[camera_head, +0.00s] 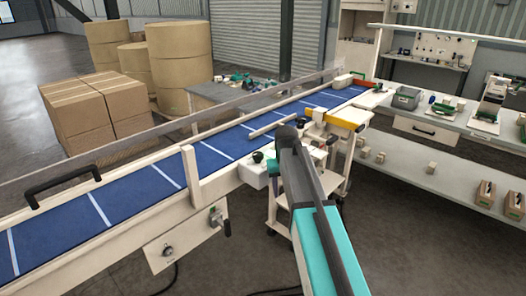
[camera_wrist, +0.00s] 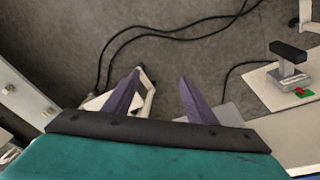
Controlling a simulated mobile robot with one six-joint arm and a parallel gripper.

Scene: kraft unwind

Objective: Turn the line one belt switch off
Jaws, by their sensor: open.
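In the wrist view my gripper (camera_wrist: 160,76) is open, its two purple fingers apart with nothing between them, over the grey floor. A switch with a black T-shaped handle (camera_wrist: 290,52) on a grey base stands on a white panel (camera_wrist: 258,82) at the right, clear of the fingers. A small green and red mark (camera_wrist: 303,92) lies beside its base. In the head view a lever switch with a dark handle (camera_head: 227,229) and a panel with a round knob (camera_head: 168,251) sit on the conveyor's near side. I cannot tell which control is the line one switch.
The blue belt (camera_head: 220,147) runs diagonally across the head view. A small white box with a dark knob (camera_head: 258,157) is beside it. Cartons (camera_head: 95,110) and kraft rolls (camera_head: 180,67) stand behind; a workbench (camera_head: 430,112) is right. Black cables (camera_wrist: 150,38) lie on the floor.

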